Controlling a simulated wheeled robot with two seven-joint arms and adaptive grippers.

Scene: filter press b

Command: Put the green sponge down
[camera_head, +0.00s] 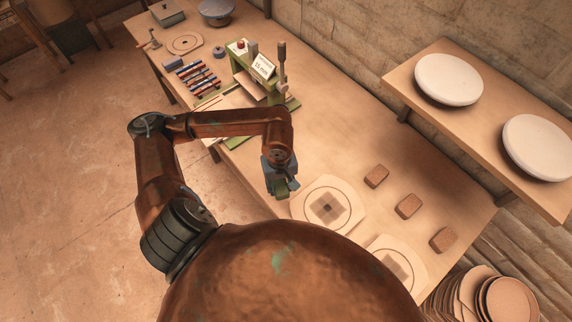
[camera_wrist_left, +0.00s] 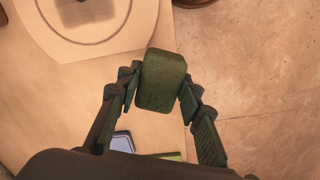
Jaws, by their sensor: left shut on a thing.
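My left gripper (camera_wrist_left: 160,90) is shut on the green sponge (camera_wrist_left: 163,78), with one finger on each side of it in the left wrist view. In the head view the sponge (camera_head: 280,188) shows as a small green piece at the tip of my left gripper (camera_head: 283,190), partly hidden by it. The gripper is near the front edge of the long workbench (camera_head: 240,165), left of a pale plate with a dark centre (camera_head: 326,206). I cannot tell the sponge's exact height over the bench. My right gripper does not show.
A green press (camera_head: 262,75) with a lever and a sign stands behind my left arm. Several brown blocks (camera_head: 376,176) lie right of the plate. A second plate (camera_head: 397,262) is nearer. A wall shelf (camera_head: 490,100) holds two white discs. The floor (camera_head: 80,200) lies beyond the bench edge.

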